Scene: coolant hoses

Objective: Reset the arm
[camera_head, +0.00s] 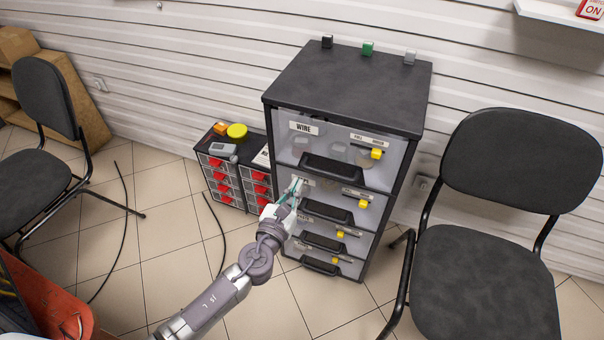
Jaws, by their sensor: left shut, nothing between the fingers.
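My left arm comes in from the bottom, left of the middle. My left gripper (294,190) is at its end, shut and empty. It is in front of the second drawer of a dark cabinet (350,88), near that drawer's left side. I cannot tell whether the fingertips touch the drawer front. The cabinet has several drawers with black handles and yellow latches, and the top drawer (293,150) is labelled WIRE. My right gripper is not in view.
A black chair (520,165) stands close on the right, another (45,95) on the left. A small organizer with red-handled drawers (222,182) is left of the cabinet. Black hoses (122,215) lie on the tiled floor. A red object (45,300) is at lower left.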

